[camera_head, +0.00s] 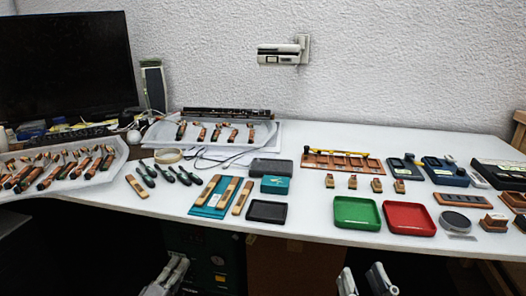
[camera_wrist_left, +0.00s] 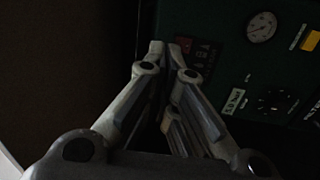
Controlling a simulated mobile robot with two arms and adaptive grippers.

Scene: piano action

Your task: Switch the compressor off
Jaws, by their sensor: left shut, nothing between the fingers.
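The compressor (camera_head: 222,250) is a dark green box under the table, left of centre in the head view. In the left wrist view its dark green front panel (camera_wrist_left: 225,75) shows a round gauge (camera_wrist_left: 262,27), a dark knob (camera_wrist_left: 275,98) and a dark reddish, switch-like patch (camera_wrist_left: 203,56). My left gripper (camera_head: 182,260) is shut and empty in front of the compressor. In the left wrist view its fingertips (camera_wrist_left: 170,46) are close to the left of the patch and partly cover the panel; contact cannot be told. My right gripper (camera_head: 363,272) is open and empty below the table's front edge.
The white table (camera_head: 310,225) overhangs the compressor. On it are a green tray (camera_head: 357,213), a red tray (camera_head: 409,218), tools and piano parts. A brown panel (camera_head: 285,265) stands right of the compressor. The space left of it is dark.

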